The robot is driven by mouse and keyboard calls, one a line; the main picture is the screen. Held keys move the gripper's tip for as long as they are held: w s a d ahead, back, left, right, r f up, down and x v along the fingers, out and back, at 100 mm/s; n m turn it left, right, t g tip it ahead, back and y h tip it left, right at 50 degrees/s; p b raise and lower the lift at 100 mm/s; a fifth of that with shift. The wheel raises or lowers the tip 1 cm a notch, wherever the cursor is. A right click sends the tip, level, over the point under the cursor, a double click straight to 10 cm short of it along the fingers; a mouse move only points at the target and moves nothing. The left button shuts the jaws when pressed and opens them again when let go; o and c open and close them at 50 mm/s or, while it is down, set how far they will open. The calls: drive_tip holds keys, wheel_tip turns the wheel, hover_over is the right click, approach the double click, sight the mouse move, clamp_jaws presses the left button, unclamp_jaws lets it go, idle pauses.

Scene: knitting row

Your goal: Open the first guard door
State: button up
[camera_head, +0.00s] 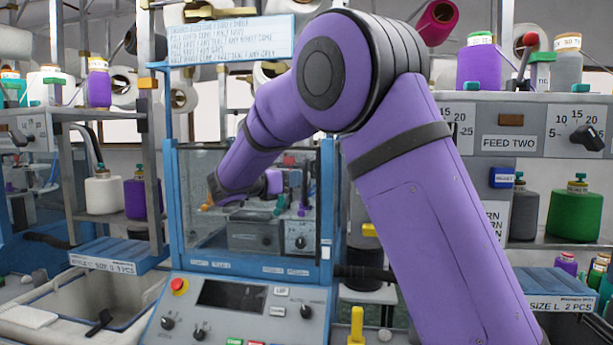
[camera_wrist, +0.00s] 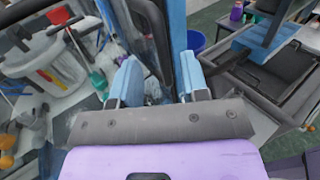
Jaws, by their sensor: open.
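The first guard door is a clear pane in a blue frame (camera_head: 327,205) above a control panel in the head view. It looks shut there. My arm crosses in front of it, and the fingers are hard to make out in that view. In the wrist view my gripper (camera_wrist: 157,84) is open, with two blue fingertips spread apart. A black bar-like handle (camera_wrist: 151,35) runs down beside a blue frame post (camera_wrist: 178,30) and ends near the gap between the fingers. I cannot tell whether the fingers touch it.
A control panel (camera_head: 240,312) with knobs and a red button juts out below the door. A grey bin (camera_head: 60,310) stands at left. A machine labelled feed two (camera_head: 510,143) stands at right. A blue sign (camera_head: 225,42) rises above the door. Yarn cones crowd the shelves.

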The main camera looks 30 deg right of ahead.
sight(305, 199)
drive_tip(key=shift+x, duration=3.15)
clamp_jaws()
